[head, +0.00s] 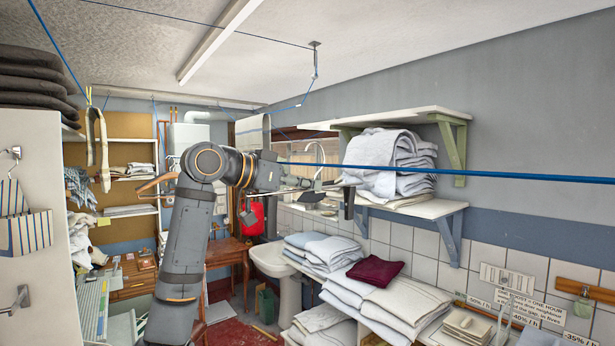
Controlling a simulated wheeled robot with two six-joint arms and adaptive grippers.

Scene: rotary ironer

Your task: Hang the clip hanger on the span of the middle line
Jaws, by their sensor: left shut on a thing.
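My left gripper (338,190) reaches in from the left, near the middle of the picture, and is shut on the clip hanger. The clip hanger (317,150) shows as a thin pale metal hook rising above the gripper; its lower part is mostly hidden by or merges with the gripper. A blue line (480,174) runs from behind my left wrist to the right edge. The hook overlaps this line in the picture; I cannot tell whether it touches it or is in front. Which line is the middle one is unclear. My right gripper is not in view.
A wall shelf (432,208) with folded white towels (388,160) stands behind the gripper. Folded linen (400,300) and a dark red cloth (375,271) lie below right. Other blue lines (215,25) cross near the ceiling. A striped cloth (100,150) hangs at left.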

